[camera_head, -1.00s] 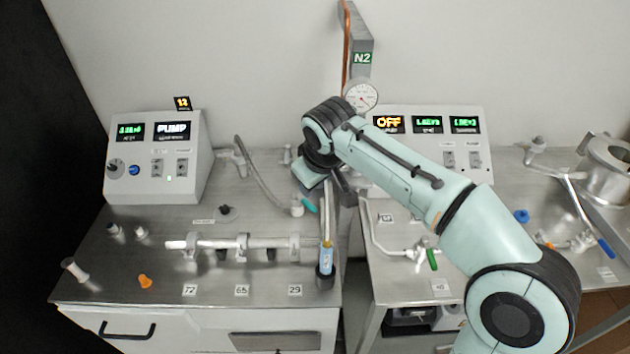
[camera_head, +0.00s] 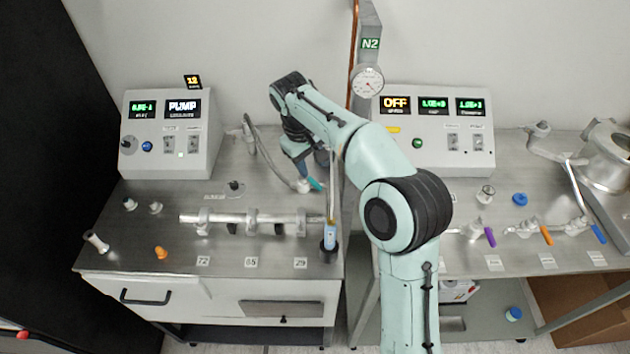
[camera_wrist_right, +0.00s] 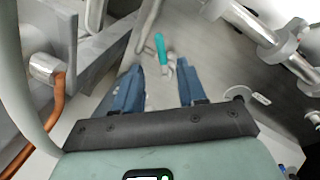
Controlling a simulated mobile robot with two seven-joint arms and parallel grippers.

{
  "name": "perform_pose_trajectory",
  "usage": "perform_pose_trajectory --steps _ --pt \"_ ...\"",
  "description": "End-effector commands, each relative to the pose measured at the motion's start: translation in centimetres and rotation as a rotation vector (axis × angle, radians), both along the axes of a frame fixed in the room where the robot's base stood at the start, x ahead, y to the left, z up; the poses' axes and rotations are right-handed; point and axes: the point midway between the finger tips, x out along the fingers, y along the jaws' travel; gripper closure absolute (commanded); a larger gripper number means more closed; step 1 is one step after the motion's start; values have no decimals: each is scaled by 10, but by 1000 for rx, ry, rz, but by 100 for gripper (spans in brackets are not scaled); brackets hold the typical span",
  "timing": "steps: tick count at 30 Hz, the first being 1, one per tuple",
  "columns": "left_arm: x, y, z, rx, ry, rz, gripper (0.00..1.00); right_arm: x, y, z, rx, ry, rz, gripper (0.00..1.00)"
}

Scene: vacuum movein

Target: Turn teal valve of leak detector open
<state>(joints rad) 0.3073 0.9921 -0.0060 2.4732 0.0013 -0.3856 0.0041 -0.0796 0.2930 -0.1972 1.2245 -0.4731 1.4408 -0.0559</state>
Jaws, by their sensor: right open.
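The teal valve handle (camera_head: 315,184) is a short bar beside a pale fitting at the back right of the left bench. It also shows in the right wrist view (camera_wrist_right: 161,48), just beyond the fingertips and lined up with the gap between them. My right gripper (camera_head: 304,168) points down just above and behind the handle in the head view. In the right wrist view its two blue fingers (camera_wrist_right: 160,84) are apart with nothing between them. Part of the valve body is hidden behind the gripper. My left gripper is not in view.
A horizontal metal pipe (camera_head: 260,220) runs across the left bench in front of the valve. A grey hose (camera_head: 265,160) arches beside the gripper. A grey post with an N2 label (camera_head: 370,43) and a gauge (camera_head: 367,81) stands to the right. A control box (camera_head: 172,132) stands left.

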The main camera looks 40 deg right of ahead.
Motion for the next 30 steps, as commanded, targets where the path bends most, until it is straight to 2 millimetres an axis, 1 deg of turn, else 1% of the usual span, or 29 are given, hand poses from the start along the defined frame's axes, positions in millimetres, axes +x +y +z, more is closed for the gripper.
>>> perform_pose_trajectory --steps 1,3,6,9,12,15,23,24,26,27,28,30 --pt "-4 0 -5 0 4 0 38 -1 -2 -15 0 5 -1 59" --pt "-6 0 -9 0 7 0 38 -2 -5 -28 0 5 -1 59" --pt "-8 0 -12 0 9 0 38 -1 -9 -46 0 3 -1 59" --pt "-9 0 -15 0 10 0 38 -1 -11 -59 0 1 0 59" --pt "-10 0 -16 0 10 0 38 -1 -13 -67 0 0 0 59" --pt "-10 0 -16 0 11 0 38 0 -14 -71 0 -2 0 59" --pt "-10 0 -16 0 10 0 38 0 -14 -72 0 -3 1 59" --pt "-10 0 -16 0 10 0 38 0 -14 -72 0 -3 1 62" --pt "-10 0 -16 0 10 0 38 0 -14 -72 0 -3 1 82" --pt "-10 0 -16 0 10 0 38 0 -14 -72 0 -3 1 95" --pt "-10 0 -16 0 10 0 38 0 -14 -72 0 -3 1 100" --pt "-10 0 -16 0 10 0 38 0 -14 -72 0 -3 1 100"
